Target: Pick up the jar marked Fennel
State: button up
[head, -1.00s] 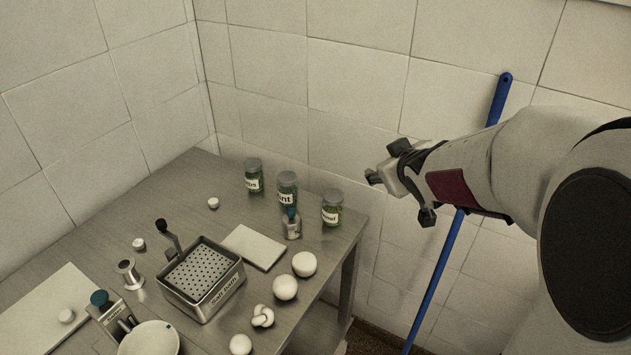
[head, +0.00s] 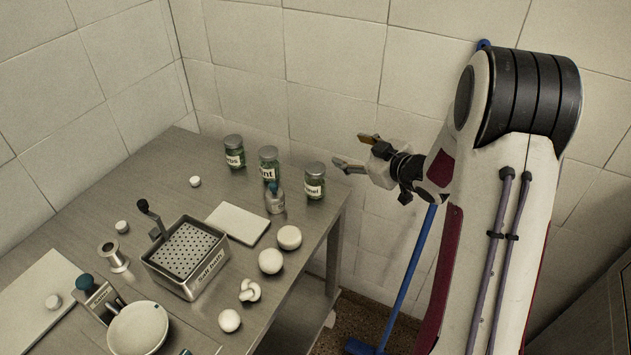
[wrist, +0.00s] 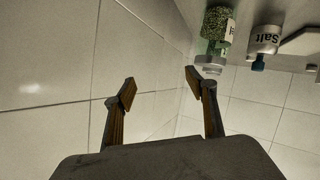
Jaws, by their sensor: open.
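The jar whose label shows "nel" (head: 315,184), taken as Fennel, stands upright near the table's right edge, green inside with a grey lid. My gripper (head: 349,150) is open and empty to the right of this jar and a little higher, its fingers pointing left towards it without touching. In the wrist view my gripper (wrist: 159,80) has its fingers spread with only wall between them. A green jar (wrist: 215,28) appears upside down beyond the right finger; its label is mostly turned away, so I cannot tell which jar it is.
The Mint jar (head: 268,165) and a jar reading "rbs" (head: 234,154) stand to the left. A salt shaker (head: 275,201) is close to the Fennel jar. A white board (head: 238,223), perforated salt bath basket (head: 192,260) and white balls (head: 270,261) lie nearer. The tiled wall is behind.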

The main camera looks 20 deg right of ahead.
aim_at(325, 172)
jog(key=f+y, duration=0.2)
jog(key=f, duration=0.1)
jog(key=s+a+f+y, duration=0.1)
jog(key=shift+a+f+n, duration=0.1)
jog(key=shift+f+n, duration=0.1)
jog(key=shift+n, duration=0.2)
jog(key=shift+s+a+f+t+y, duration=0.15)
jog(key=shift+s+a+y, duration=0.15)
jog(key=shift+y, duration=0.3)
jog(key=shift+s+a+f+t+y, duration=0.15)
jog(key=shift+a+y, duration=0.25)
jog(key=shift+y, duration=0.2)
jog(key=shift+s+a+y, duration=0.3)
jog(key=shift+s+y, duration=0.2)
jog(key=shift+y, duration=0.2)
jog(key=shift+s+a+y, duration=0.3)
jog(key=shift+s+y, duration=0.15)
jog(key=shift+y, duration=0.25)
jog(key=shift+x, duration=1.25)
jog(key=shift+a, duration=0.15)
jog(key=shift+x, duration=2.55)
jog(key=shift+a, duration=0.1)
